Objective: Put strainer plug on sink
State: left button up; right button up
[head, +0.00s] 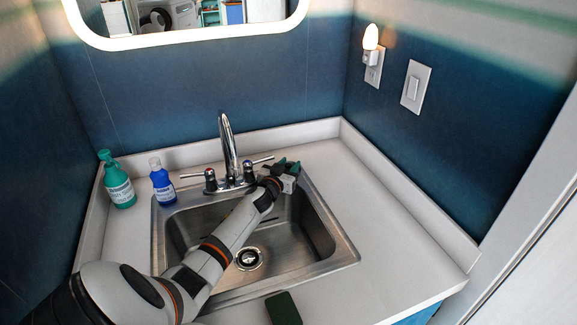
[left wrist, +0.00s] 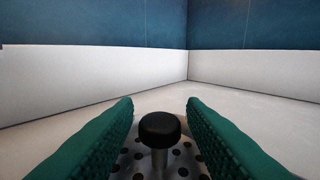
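The strainer plug (left wrist: 160,130) shows in the left wrist view, with a black round knob on a metal stem above a pale disc with dark holes. My left gripper (left wrist: 160,108) has its green fingers apart, one on each side of the knob, with narrow gaps visible. In the head view my left gripper (head: 288,168) is at the back right corner of the sink (head: 315,225), beside the faucet. The plug cannot be made out there. The sink's round drain (head: 249,258) shows in the basin, right of my left forearm. My right gripper is not in view.
The faucet (head: 228,150) with two handles stands behind the basin, close to my left gripper. A green bottle (head: 119,185) and a blue bottle (head: 161,182) stand at the left. A dark green block (head: 283,308) lies in front. The right counter (head: 385,225) is clear.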

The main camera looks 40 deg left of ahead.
pick_arm(q)
jog(key=shift+r, duration=0.15)
jog(key=shift+s+d+r+p, duration=0.1)
jog(key=shift+s+r+p, duration=0.05)
jog(key=shift+r+p, duration=0.2)
jog(key=p+v, duration=0.6)
jog(key=v, duration=0.5)
jog(key=shift+s+d+f, duration=0.15)
jog(key=shift+s, duration=0.2)
jog(key=shift+w, duration=0.15)
